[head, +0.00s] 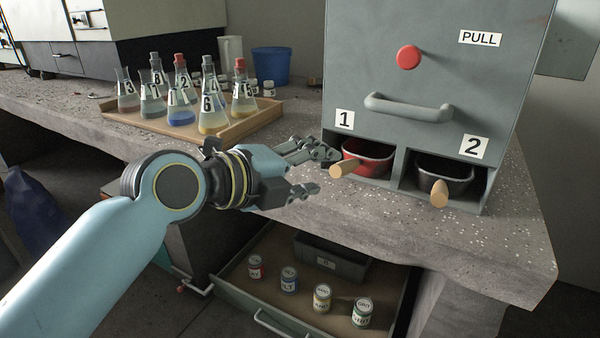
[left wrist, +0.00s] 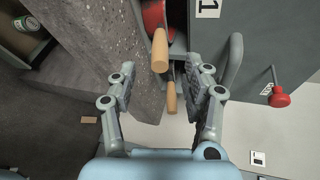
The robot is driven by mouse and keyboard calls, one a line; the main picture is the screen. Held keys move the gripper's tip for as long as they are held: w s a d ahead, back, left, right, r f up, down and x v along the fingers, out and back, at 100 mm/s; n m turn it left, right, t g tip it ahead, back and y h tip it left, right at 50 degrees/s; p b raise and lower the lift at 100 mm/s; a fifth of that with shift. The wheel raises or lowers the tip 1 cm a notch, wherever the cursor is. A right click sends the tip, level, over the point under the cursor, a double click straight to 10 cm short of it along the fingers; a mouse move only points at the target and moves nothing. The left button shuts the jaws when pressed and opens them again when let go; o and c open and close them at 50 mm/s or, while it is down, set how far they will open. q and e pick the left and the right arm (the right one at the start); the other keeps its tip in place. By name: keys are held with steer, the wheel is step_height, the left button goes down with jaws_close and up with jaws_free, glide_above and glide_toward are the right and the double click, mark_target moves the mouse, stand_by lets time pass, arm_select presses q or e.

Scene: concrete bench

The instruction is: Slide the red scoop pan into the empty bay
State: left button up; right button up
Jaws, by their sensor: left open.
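The red scoop pan (head: 368,152) sits in bay 1 of the grey cabinet (head: 440,80), its wooden handle (head: 345,168) sticking out toward the front. A dark scoop pan (head: 447,172) sits in bay 2, its wooden handle (head: 439,193) also sticking out; no empty bay shows. My left gripper (head: 322,172) is open and empty, just left of the red pan's handle. In the left wrist view, the red pan (left wrist: 152,16) is at the top and its handle (left wrist: 160,50) lies between the lines of my open fingers (left wrist: 166,72); contact is not visible. My right gripper is out of view.
A wooden tray (head: 255,122) with several numbered flasks stands left on the concrete bench (head: 400,220). The cabinet front has a drawer pull (head: 408,107) and a red knob (head: 408,57). Below, an open drawer (head: 240,280) holds several small cans and a dark box (head: 330,260).

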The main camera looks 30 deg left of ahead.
mark_target(343, 167)
arm_select(q)
steer(key=b+x, duration=0.1)
steer(key=x, duration=0.6)
steer(key=shift+w+d+f, duration=0.15)
steer(key=shift+w, duration=0.3)
steer(key=c, duration=0.6)
jaws_close()
steer(key=o, duration=0.5)
jaws_free()
steer(key=shift+o, duration=0.5)
steer(key=shift+s, duration=0.1)
steer(key=v, duration=1.2)
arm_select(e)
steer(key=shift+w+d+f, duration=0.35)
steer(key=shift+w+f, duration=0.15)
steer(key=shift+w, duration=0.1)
